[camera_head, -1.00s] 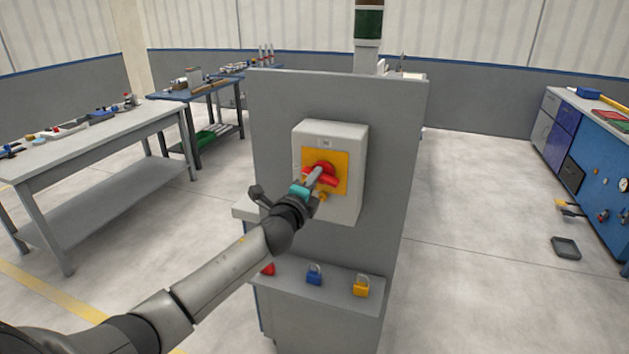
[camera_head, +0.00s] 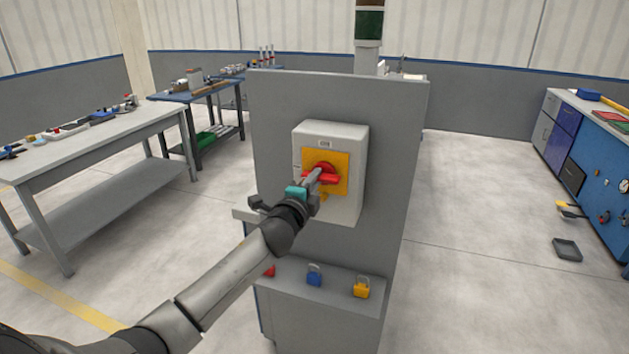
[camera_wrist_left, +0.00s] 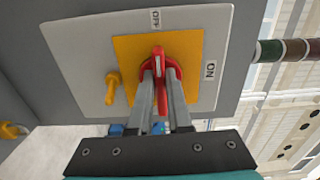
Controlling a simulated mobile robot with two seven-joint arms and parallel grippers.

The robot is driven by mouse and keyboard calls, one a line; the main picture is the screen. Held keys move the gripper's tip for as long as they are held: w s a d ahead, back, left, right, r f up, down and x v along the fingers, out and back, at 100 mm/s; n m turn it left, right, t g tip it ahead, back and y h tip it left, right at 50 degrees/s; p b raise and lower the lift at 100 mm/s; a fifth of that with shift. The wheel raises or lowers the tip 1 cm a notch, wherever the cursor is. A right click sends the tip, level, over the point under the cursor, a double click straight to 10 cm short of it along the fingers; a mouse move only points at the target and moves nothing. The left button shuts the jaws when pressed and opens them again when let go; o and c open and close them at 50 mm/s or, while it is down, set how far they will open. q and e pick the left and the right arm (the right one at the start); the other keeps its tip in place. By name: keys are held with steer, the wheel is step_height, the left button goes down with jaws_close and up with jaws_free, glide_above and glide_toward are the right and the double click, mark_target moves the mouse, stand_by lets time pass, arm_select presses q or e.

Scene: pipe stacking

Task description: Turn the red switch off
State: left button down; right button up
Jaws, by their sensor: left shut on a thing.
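The red switch (camera_head: 326,170) sits on a yellow plate on the front of a light grey box. In the head view its handle lies about level. In the left wrist view the red handle (camera_wrist_left: 159,62) points up toward the OFF mark (camera_wrist_left: 155,19), and the ON mark (camera_wrist_left: 211,70) is at the right. My left gripper (camera_wrist_left: 161,90) is shut on the handle, with one finger on each side of it. In the head view my left gripper (camera_head: 316,181) partly covers the handle. My right gripper is not in view.
The switch box (camera_head: 344,205) is mounted on a grey panel (camera_head: 272,110). A ledge below holds a blue padlock (camera_head: 314,275) and a yellow padlock (camera_head: 361,288), with a partly hidden red one at the left. A workbench (camera_head: 75,150) stands at left.

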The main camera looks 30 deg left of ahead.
arm_select(q)
steer(key=c, duration=0.8)
jaws_free()
steer(key=shift+c, duration=0.2)
steer(key=v, duration=1.5)
steer(key=shift+s+d, duration=0.1)
steer(key=shift+d, duration=0.05)
